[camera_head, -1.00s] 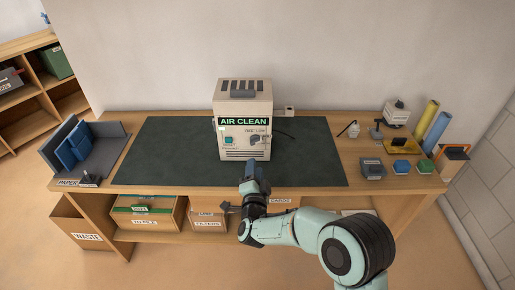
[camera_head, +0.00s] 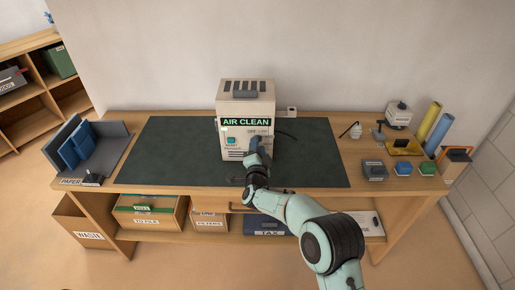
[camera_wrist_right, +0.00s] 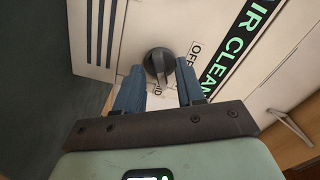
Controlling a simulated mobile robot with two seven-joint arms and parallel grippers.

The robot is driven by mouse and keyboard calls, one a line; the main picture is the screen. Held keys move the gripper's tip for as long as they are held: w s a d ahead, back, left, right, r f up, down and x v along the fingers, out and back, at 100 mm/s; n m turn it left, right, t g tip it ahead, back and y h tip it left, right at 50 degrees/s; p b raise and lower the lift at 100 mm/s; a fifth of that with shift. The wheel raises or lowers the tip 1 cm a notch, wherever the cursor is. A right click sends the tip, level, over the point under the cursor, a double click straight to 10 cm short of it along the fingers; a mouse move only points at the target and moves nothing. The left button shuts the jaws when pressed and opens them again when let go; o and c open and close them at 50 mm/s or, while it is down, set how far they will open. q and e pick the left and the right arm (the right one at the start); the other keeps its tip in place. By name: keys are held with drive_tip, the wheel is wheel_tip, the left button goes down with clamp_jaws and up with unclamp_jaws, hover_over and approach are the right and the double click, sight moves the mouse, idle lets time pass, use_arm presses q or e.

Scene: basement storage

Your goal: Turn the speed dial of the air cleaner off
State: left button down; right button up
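The air cleaner (camera_head: 229,108), a beige box with a lit green AIR CLEAN sign, stands upright on the dark mat. Its round dark speed dial (camera_wrist_right: 159,62) shows in the right wrist view, with OFF and partly covered lettering beside it. In the head view my gripper hides the dial. My right gripper (camera_head: 256,143) is at the lower right of the cleaner's front. In the wrist view its blue fingers (camera_wrist_right: 160,80) are apart, with the dial just ahead of the gap. I cannot tell whether they touch it. My left gripper is not in view.
A teal reset button (camera_head: 231,141) is left of my gripper on the cleaner's front. A paper tray (camera_head: 112,148) stands at the left; small items and rolls (camera_head: 438,132) crowd the right.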

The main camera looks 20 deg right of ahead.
clamp_jaws()
use_arm(q)
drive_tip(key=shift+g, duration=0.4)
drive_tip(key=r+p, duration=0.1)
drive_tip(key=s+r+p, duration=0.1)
drive_tip(key=p, duration=0.1)
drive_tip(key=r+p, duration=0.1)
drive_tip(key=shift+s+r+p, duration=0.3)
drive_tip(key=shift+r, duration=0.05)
use_arm(e)
drive_tip(key=n, duration=1.7)
drive_tip(key=shift+n, duration=0.4)
unclamp_jaws()
